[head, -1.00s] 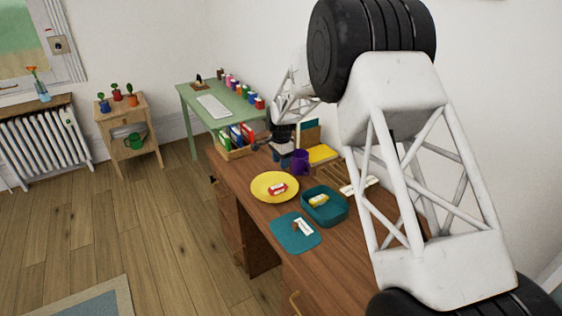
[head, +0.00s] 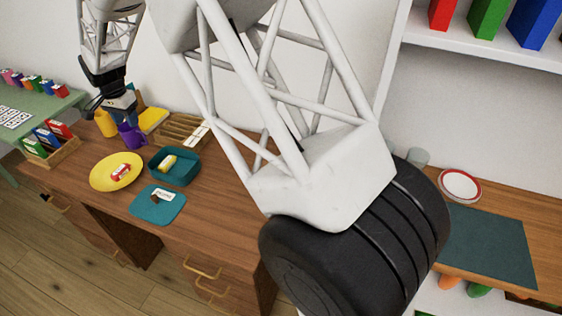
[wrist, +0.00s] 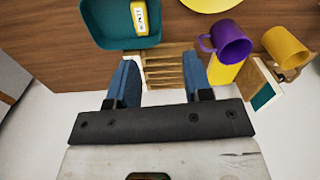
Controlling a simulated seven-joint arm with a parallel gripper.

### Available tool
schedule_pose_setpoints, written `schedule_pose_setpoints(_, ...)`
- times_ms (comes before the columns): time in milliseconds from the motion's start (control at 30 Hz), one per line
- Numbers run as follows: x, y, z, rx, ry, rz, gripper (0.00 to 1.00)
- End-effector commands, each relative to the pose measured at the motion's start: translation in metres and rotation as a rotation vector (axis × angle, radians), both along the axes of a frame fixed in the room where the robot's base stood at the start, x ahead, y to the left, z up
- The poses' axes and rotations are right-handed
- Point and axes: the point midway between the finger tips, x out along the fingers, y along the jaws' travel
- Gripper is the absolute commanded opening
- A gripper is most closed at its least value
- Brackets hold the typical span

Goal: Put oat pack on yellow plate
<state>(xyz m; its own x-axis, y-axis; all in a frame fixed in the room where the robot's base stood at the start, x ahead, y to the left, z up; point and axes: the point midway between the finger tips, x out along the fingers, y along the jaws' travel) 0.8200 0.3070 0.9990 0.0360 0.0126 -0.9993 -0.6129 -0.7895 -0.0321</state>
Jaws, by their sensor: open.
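The yellow plate (head: 104,183) lies on the brown desk, and its edge shows at the top of the wrist view (wrist: 207,4). A red pack with a white label (head: 121,171) lies on it. A teal tray (head: 187,179) beside it holds a yellow pack (head: 167,162) with a white label, also seen in the wrist view (wrist: 139,17). A brown item with a white label (head: 160,195) lies on a teal mat (head: 146,212). I cannot read which one is the oat pack. My gripper (wrist: 163,82) is open and empty above the desk's back area.
A slatted wooden rack (wrist: 165,69) lies below my fingers; a white-labelled piece (head: 197,134) is at its right end. A purple mug (wrist: 232,42) and a yellow mug (wrist: 285,47) stand nearby. A wooden book holder (head: 62,152) is at the desk's left.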

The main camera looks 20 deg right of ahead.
Motion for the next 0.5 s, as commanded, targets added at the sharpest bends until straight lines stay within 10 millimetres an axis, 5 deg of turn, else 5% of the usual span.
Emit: schedule_pose_setpoints(500,-0.104,-0.115,0.102,-0.002,-0.054,0.16,0.46)
